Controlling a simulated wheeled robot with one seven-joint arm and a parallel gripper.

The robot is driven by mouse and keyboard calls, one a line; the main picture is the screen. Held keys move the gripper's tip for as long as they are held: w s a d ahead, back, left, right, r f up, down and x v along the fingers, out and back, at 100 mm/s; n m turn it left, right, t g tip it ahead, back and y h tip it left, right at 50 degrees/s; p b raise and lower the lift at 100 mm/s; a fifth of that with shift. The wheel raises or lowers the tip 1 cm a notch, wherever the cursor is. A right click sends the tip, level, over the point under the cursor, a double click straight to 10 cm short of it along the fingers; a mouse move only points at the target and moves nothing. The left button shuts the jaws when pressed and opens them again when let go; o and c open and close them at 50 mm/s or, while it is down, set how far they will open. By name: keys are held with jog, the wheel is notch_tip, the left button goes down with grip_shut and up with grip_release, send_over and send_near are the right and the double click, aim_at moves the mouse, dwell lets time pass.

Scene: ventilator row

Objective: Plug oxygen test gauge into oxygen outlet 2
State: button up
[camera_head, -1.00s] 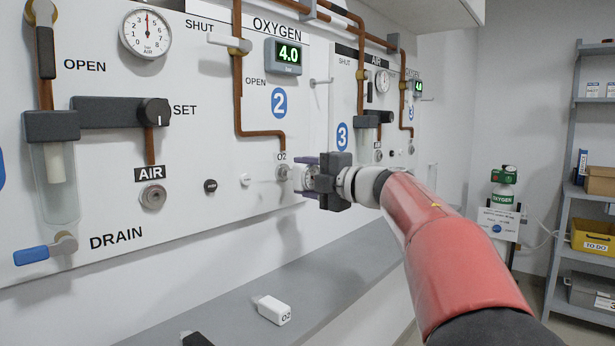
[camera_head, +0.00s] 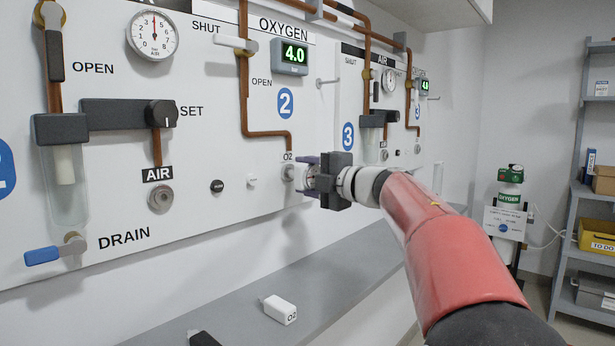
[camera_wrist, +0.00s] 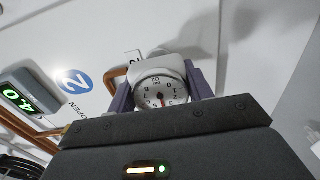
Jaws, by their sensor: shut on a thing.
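The oxygen test gauge, with a white body and round dial (camera_wrist: 161,91), is between the purple fingers of my gripper (camera_wrist: 162,85) in the wrist view. My gripper (camera_head: 311,176) is shut on it, and the gauge (camera_head: 299,175) faces the panel in the head view. The O2 outlet of panel 2 (camera_head: 287,172) is a small metal fitting below the copper pipe. The gauge's front end is at this outlet and seems to touch it. I cannot tell whether it is seated. The dial's needle points down in the wrist view.
A grey shelf (camera_head: 240,318) runs below the panel, with a white O2 block (camera_head: 280,309) and a dark item (camera_head: 203,339) on it. The AIR outlet (camera_head: 160,198) is to the left. Panel 3 (camera_head: 349,136) is beyond my gripper. The oxygen display (camera_head: 289,57) reads 4.0.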

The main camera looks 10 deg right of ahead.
dwell(0.3)
jog(key=o, duration=1.4)
